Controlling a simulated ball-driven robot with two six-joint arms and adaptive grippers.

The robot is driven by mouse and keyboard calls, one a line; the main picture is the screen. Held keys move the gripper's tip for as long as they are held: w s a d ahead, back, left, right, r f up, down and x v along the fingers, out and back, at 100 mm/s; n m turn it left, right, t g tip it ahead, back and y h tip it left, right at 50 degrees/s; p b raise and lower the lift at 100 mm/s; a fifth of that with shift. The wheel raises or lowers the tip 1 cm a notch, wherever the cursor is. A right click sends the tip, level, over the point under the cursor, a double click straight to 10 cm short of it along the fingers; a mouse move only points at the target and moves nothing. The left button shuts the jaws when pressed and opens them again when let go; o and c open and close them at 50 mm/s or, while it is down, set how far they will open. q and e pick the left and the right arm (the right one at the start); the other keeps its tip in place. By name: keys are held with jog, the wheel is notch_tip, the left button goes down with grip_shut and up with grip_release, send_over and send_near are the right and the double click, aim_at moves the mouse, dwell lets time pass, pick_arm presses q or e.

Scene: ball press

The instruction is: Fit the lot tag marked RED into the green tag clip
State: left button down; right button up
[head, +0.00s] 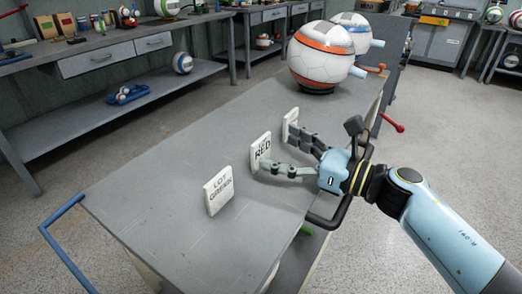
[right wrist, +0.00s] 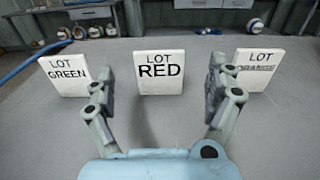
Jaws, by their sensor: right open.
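The white lot tag marked RED (head: 261,146) stands upright on the grey table, in the middle of a row of three tags. In the right wrist view the RED tag (right wrist: 160,72) faces me between the two fingers. My right gripper (head: 273,152) is open, with its fingers spread toward the RED tag. In the right wrist view the gripper (right wrist: 158,82) holds nothing. A small green piece (head: 306,229) shows at the table's edge below my right arm; I cannot tell whether it is the green tag clip. My left gripper is not in view.
The GREEN tag (head: 218,191) stands nearer on the left, and the ORANGE tag (right wrist: 258,70) stands on the other side. Large balls (head: 320,62) sit at the table's far end. A red-handled lever (head: 392,123) juts from the right side. The table's left part is clear.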

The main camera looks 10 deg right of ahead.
aim_at(263, 141)
jog(key=x, duration=0.5)
jog(key=shift+w+a, duration=0.1)
jog(key=shift+a, duration=0.05)
jog(key=shift+c, duration=0.4)
jog(key=c, duration=1)
jog(key=shift+r, duration=0.15)
jog(key=shift+c, duration=0.2)
